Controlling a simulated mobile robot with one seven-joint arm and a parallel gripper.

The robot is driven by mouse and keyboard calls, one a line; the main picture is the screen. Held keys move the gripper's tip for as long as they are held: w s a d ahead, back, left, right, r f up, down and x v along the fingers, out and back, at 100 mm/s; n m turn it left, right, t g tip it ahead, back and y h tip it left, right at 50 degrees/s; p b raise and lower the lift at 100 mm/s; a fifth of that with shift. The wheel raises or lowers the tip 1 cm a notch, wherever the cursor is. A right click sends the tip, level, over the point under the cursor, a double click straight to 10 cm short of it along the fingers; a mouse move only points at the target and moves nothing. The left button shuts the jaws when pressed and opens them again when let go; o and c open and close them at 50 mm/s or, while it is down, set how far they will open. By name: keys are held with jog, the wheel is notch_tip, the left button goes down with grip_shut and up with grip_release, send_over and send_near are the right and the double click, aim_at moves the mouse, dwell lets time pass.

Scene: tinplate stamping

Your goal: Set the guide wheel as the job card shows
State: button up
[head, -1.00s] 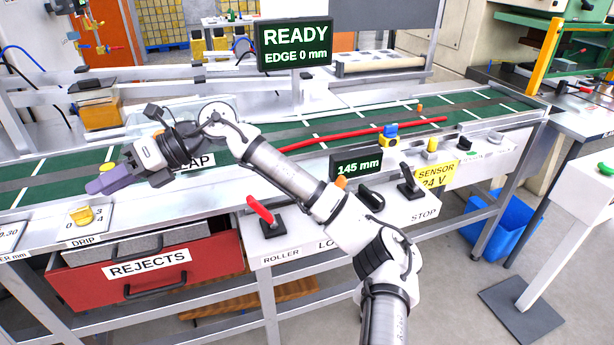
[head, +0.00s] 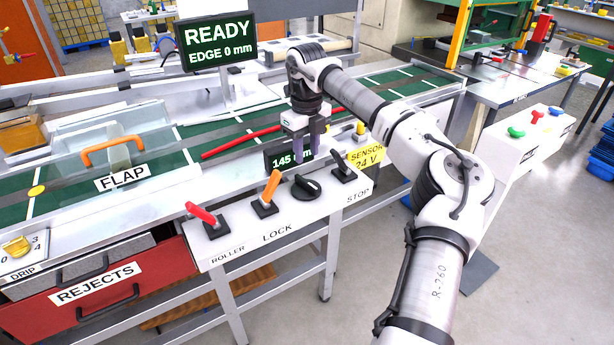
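A black round knob (head: 307,187), which looks like the guide wheel, sits on the white control panel (head: 235,232) between the orange LOCK lever (head: 270,188) and the black STOP lever (head: 341,167). The small display (head: 279,160) behind it reads 145, with its right part hidden by my gripper. My gripper (head: 305,155) points down with purple fingers just behind and above the knob, apart from it as far as I can see. The finger gap is too small to judge. No job card can be made out.
The red ROLLER lever (head: 203,215) leans left. A big screen (head: 216,44) reads READY, EDGE 0 mm. The FLAP cover (head: 112,150) with an orange handle is at left. A yellow SENSOR 24 V label (head: 367,155) lies right of my gripper. The red REJECTS drawer (head: 150,283) is below.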

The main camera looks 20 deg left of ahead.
aim_at(306, 181)
notch_tip(306, 181, down, 9)
jog(key=shift+f+p, duration=0.15)
jog(key=shift+p, duration=0.7)
grip_shut()
